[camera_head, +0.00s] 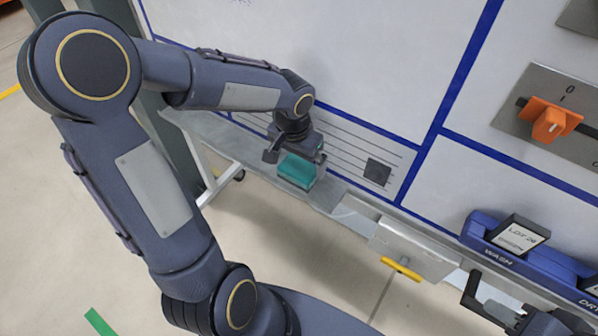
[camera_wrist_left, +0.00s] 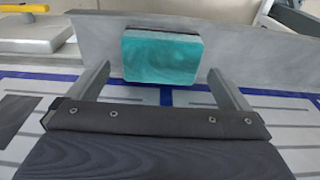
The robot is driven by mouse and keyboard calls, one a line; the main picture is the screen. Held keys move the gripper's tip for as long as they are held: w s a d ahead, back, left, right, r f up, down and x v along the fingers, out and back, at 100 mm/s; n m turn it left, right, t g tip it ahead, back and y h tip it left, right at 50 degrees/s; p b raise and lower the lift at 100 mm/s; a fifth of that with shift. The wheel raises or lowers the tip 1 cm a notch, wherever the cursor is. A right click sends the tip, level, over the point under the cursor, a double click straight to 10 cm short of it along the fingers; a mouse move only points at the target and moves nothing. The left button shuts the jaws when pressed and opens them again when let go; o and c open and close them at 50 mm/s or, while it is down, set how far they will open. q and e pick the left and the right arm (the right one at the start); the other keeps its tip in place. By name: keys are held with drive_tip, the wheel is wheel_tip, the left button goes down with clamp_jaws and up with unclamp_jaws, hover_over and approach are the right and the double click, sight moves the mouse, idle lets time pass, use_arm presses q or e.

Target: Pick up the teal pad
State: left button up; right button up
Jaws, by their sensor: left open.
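The teal pad (camera_head: 297,171) is a small block with a teal face and a darker back. It rests on the grey ledge (camera_head: 222,136) along the foot of the white board. My left gripper (camera_head: 296,157) is open and right at the pad, with its fingers spread toward the pad's two sides. In the left wrist view the pad (camera_wrist_left: 160,58) sits between the two fingers, with a gap on each side. The pad is not gripped. My right gripper (camera_head: 490,300) is partly in view at the bottom right, and its jaw opening is unclear.
The white board with blue lines (camera_head: 330,50) rises behind the ledge. An orange switch (camera_head: 550,120) is at the upper right. A blue rack (camera_head: 490,232) holds a dark block labelled LOT 26 (camera_head: 517,236). A yellow handle (camera_head: 401,268) sits below a grey panel.

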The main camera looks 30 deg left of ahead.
sight(299, 167)
use_arm(q)
drive_tip(key=f, duration=0.4)
drive_tip(key=shift+w+f, duration=0.25)
drive_tip(key=shift+w, duration=0.05)
drive_tip(key=shift+c, duration=0.3)
drive_tip(key=c, duration=0.8)
drive_tip(key=shift+o, duration=0.2)
drive_tip(key=shift+r, duration=0.2)
